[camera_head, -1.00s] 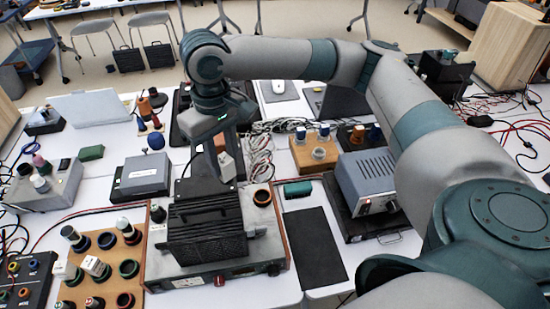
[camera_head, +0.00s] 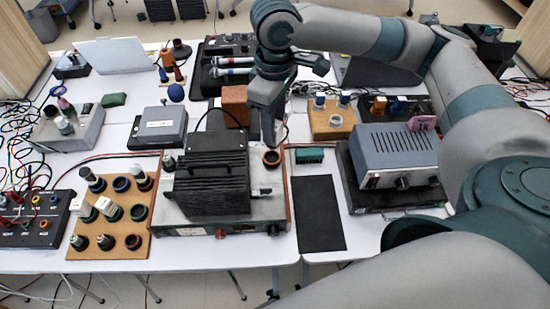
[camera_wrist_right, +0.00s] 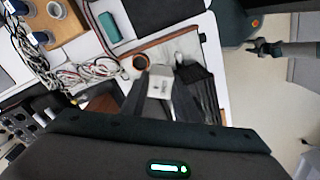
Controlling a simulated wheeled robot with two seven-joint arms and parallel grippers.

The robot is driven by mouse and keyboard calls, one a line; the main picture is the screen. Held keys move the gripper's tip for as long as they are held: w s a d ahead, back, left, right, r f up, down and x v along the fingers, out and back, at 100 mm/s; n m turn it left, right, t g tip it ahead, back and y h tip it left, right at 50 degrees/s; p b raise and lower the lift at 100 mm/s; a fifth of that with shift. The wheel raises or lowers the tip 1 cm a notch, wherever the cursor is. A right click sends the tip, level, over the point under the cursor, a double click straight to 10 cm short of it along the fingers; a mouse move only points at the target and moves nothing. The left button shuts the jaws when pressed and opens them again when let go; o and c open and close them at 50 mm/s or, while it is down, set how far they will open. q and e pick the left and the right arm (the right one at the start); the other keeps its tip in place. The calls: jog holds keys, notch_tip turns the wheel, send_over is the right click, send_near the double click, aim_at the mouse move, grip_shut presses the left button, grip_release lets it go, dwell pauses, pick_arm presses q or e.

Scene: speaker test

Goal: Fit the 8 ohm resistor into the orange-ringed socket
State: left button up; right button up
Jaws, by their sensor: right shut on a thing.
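My right gripper (camera_head: 268,143) points down just behind and beside the orange-ringed socket (camera_head: 271,159), which sits at the back right of a flat instrument. In the right wrist view the gripper (camera_wrist_right: 160,93) is shut on a white block with small dark print, the resistor (camera_wrist_right: 160,83); the print is too small to read. The socket (camera_wrist_right: 139,62) shows open there, just up and left of the resistor, which appears apart from it. In the head view the resistor is hidden by the gripper. My left gripper is not clearly seen.
A black finned block (camera_head: 207,180) stands on the instrument, close left of the socket. A tan board (camera_head: 118,192) with ringed sockets and parts is at left.

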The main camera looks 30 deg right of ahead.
jog(key=s+d+f+n+p, duration=0.1)
jog(key=s+d+f+n, duration=0.2)
jog(key=n, duration=0.7)
jog(key=s+d, duration=0.2)
jog(key=d, duration=0.1)
jog(key=shift+s+n, duration=0.3)
jog(key=w+a+f+p, duration=0.3)
jog(key=w+f, duration=0.4)
jog(key=w, duration=0.4)
jog(key=shift+a, duration=0.25)
jog(key=shift+p, duration=0.3)
notch_tip(320, 180, down, 4)
jog(key=shift+r+p, duration=0.25)
jog(key=shift+p, duration=0.5)
jog(key=shift+f, duration=0.25)
jog(key=shift+f, duration=0.25)
